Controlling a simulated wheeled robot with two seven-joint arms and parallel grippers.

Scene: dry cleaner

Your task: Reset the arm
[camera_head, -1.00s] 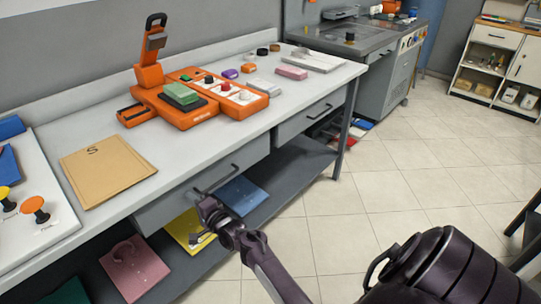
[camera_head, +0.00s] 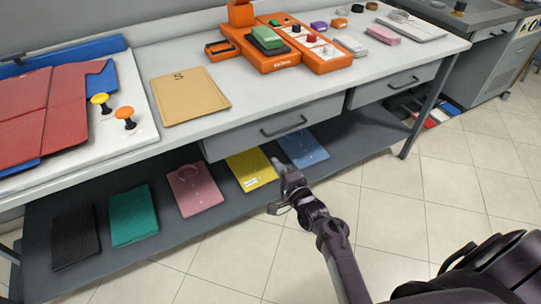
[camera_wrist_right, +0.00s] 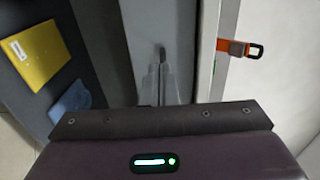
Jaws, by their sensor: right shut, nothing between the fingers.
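My right arm comes in from the lower right of the head view. Its gripper (camera_head: 277,180) is shut and empty, in front of the bench near the lower shelf. It is below and apart from the handle (camera_head: 284,127) of the left grey drawer (camera_head: 240,141). In the right wrist view the shut fingers (camera_wrist_right: 153,85) show against a grey surface. The drawer looks shut or nearly so; I cannot tell exactly. My left gripper is not in view.
The bench top (camera_head: 190,55) holds an orange device (camera_head: 280,62), a brown envelope (camera_head: 188,95) and a red cloth (camera_head: 50,112) at left. Several coloured packets, including a yellow one (camera_head: 250,172), lie on the lower shelf (camera_head: 225,212). Tiled floor (camera_head: 400,220) in front is clear.

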